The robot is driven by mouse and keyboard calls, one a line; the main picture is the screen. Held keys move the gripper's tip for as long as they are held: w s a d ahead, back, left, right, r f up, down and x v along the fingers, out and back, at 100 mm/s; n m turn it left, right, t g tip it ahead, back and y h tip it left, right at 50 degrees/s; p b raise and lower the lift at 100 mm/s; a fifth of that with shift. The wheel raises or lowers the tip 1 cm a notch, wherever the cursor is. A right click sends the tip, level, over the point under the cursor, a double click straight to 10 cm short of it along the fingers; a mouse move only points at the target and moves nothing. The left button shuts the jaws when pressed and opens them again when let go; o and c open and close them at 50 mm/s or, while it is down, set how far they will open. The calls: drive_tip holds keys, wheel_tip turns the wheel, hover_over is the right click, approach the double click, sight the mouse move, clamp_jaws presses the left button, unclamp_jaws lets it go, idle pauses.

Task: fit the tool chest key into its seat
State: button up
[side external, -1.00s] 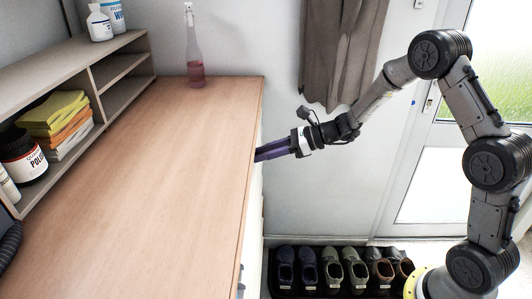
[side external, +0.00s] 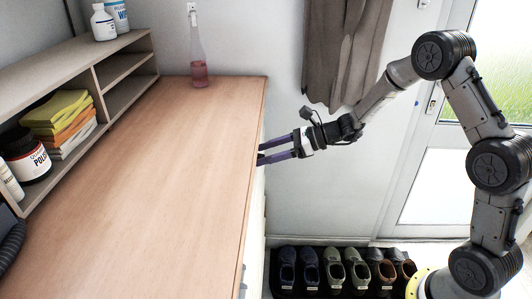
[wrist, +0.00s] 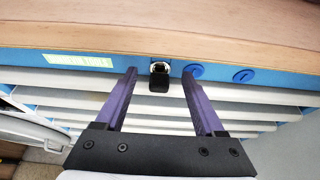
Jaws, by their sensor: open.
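In the wrist view a small key with a black head (wrist: 159,84) and a silver, ring-like part above it sits at the blue front strip of the tool chest (wrist: 220,72), just under the wooden top. The key's head hangs down; how deep it is in its seat I cannot tell. My gripper (wrist: 159,73) is open, with one purple finger on each side of the key and a gap to both. In the side view my gripper (side external: 260,154) is at the chest's front edge; the key is hidden there.
Pale drawer fronts lie below. The wooden top (side external: 150,180) is mostly clear, with a bottle (side external: 199,70) at the back. Shoes (side external: 340,268) stand on the floor.

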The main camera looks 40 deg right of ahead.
drive_tip(key=shift+s+d, duration=2.05)
drive_tip(key=o, duration=0.5)
drive_tip(key=shift+c, duration=0.2)
